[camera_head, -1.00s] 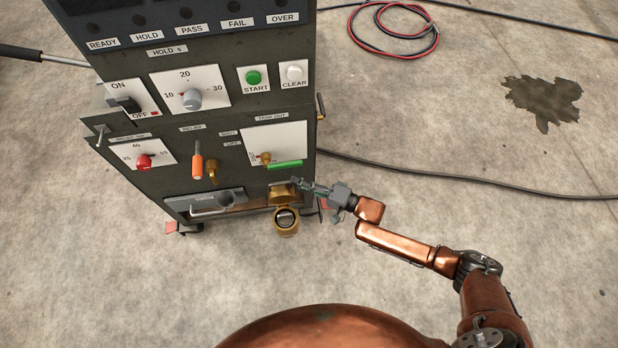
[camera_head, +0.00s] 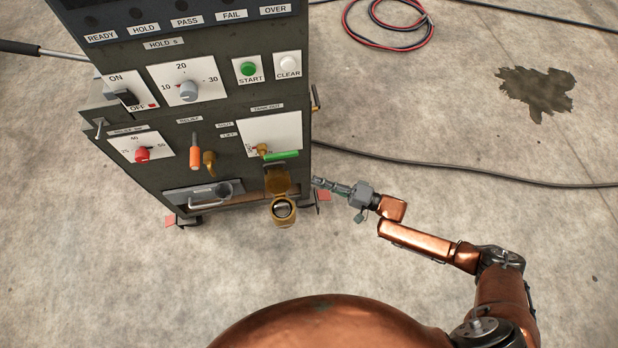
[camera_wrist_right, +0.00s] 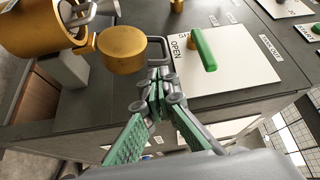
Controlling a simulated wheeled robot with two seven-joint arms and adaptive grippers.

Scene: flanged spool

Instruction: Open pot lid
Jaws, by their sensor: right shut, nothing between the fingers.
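The brass pot (camera_head: 284,213) is at the lower right of the machine's front, and its open mouth faces up. Its round brass lid (camera_head: 277,181) stands raised behind the mouth, against the panel. In the right wrist view the pot (camera_wrist_right: 38,28) is at the upper left, with the lid (camera_wrist_right: 122,48) beside it. My right gripper (camera_head: 317,182) is just right of the lid, apart from it, shut and empty. Its closed fingertips (camera_wrist_right: 158,76) also show in the wrist view, near a dark bracket. My left gripper is out of view.
A valve with a green handle (camera_head: 281,155) sits above the lid. An orange lever (camera_head: 195,155), a red knob (camera_head: 142,154) and a drawer-like tray (camera_head: 192,197) are to the left. A dark cable (camera_head: 420,167) crosses the floor. Floor to the right is mostly clear.

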